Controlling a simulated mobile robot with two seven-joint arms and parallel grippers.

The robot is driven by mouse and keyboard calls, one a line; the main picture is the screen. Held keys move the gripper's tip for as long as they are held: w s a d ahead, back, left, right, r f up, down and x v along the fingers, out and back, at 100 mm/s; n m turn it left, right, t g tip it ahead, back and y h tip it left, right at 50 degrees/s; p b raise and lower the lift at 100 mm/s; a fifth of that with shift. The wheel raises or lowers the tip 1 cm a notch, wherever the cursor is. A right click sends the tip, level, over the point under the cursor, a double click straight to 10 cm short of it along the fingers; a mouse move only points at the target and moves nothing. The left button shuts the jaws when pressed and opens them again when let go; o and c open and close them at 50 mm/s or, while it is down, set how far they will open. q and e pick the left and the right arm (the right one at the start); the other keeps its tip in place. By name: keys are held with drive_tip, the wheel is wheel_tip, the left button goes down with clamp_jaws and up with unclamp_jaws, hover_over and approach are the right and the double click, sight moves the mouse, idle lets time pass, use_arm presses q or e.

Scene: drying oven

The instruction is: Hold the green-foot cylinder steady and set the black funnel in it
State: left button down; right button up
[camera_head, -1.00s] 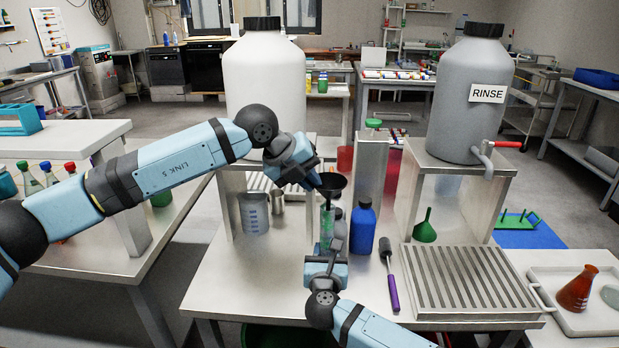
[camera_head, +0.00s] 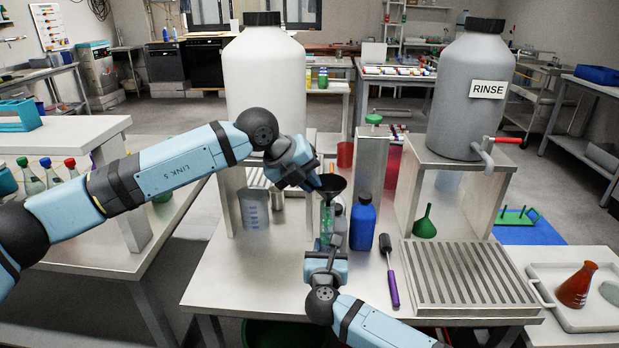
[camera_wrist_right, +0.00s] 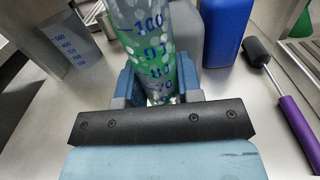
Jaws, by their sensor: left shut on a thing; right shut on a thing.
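The black funnel (camera_head: 332,183) is in my left gripper (camera_head: 318,181), which is shut on it at its left side. The funnel is at the mouth of the clear green-foot cylinder (camera_head: 327,222), its stem pointing down; whether the stem is inside the mouth is too small to tell. My right gripper (camera_head: 327,250) is shut on the cylinder low down from the front. In the right wrist view the cylinder (camera_wrist_right: 148,45), with blue graduations and a greenish look, stands between the right fingers (camera_wrist_right: 160,88). The cylinder's foot is hidden behind the right gripper.
A blue bottle (camera_head: 363,222) stands close right of the cylinder, with a grey bottle behind. A graduated beaker (camera_head: 254,212) is at left. A purple-handled brush (camera_head: 391,280) and a slatted drain tray (camera_head: 470,280) lie right. A green funnel (camera_head: 425,226) stands under the rinse stand.

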use_arm(q)
drive_tip(key=shift+f, duration=0.8)
drive_tip(key=c, duration=1.2)
unclamp_jaws()
drive_tip(key=v, duration=1.2)
